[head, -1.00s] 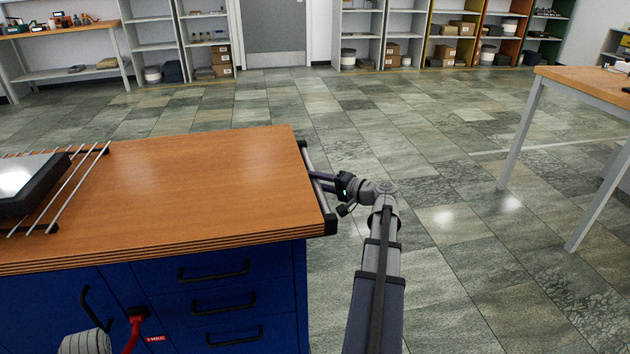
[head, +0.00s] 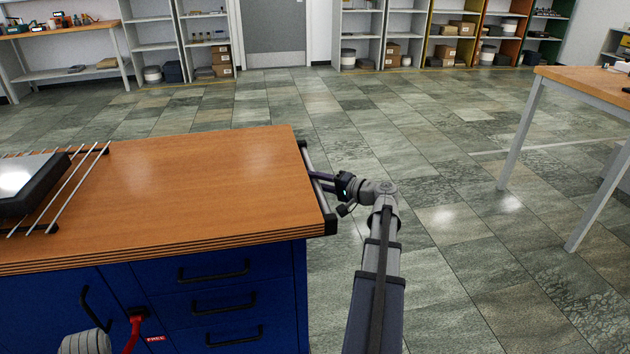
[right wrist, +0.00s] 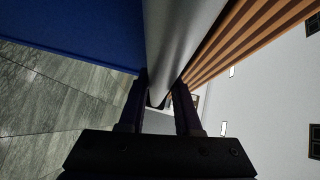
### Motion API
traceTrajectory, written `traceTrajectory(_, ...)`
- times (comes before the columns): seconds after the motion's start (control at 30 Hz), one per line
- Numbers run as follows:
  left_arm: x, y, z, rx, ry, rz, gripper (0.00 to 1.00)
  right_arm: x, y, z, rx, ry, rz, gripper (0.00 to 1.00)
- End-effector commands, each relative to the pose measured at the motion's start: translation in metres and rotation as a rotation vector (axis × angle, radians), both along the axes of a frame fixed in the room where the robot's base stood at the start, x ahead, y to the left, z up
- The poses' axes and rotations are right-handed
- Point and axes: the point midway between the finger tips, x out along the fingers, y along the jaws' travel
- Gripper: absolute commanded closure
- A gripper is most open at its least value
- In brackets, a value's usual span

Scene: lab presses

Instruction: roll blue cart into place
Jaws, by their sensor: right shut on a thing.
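The blue cart (head: 275,285) has a wooden top (head: 205,190), drawers with black handles, and a silver push bar (head: 323,205) along its right end. My right gripper (head: 317,180) is at the middle of this bar. In the right wrist view the bar (right wrist: 182,40) runs between the two fingers (right wrist: 160,98), which are shut on it. The blue cart side and the striped wooden edge lie on either side of the bar there. My left gripper is not in view.
A dark tray-like object (head: 30,190) and metal rods lie on the cart's top left. A table (head: 585,92) stands at right, a bench (head: 70,32) at far left. Shelves (head: 460,35) line the back wall. Open tiled floor (head: 400,130) lies beyond and right of the cart.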

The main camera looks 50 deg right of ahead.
Motion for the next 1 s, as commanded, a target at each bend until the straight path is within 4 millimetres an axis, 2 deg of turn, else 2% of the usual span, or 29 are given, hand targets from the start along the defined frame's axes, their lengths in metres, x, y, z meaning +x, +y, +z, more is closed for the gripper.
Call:
traceTrajectory(0.13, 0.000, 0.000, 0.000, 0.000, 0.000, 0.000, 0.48, -0.003, -0.004, -0.001, -0.001, 0.002, 0.000, 1.00)
traceTrajectory(0.33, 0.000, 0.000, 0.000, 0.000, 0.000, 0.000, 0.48, -0.018, -0.029, -0.001, -0.003, 0.002, -0.008, 1.00)
traceTrajectory(0.57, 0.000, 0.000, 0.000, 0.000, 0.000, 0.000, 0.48, -0.019, -0.029, -0.001, -0.004, 0.003, -0.008, 1.00)
traceTrajectory(0.6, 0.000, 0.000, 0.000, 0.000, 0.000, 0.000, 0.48, -0.018, -0.028, -0.001, -0.004, 0.003, -0.007, 0.67)
traceTrajectory(0.7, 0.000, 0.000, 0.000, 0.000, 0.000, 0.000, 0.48, -0.018, -0.027, -0.001, -0.003, 0.004, -0.005, 0.56)
traceTrajectory(1.0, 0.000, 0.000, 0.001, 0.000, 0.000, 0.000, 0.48, -0.020, -0.026, 0.000, -0.001, 0.001, -0.003, 0.56)
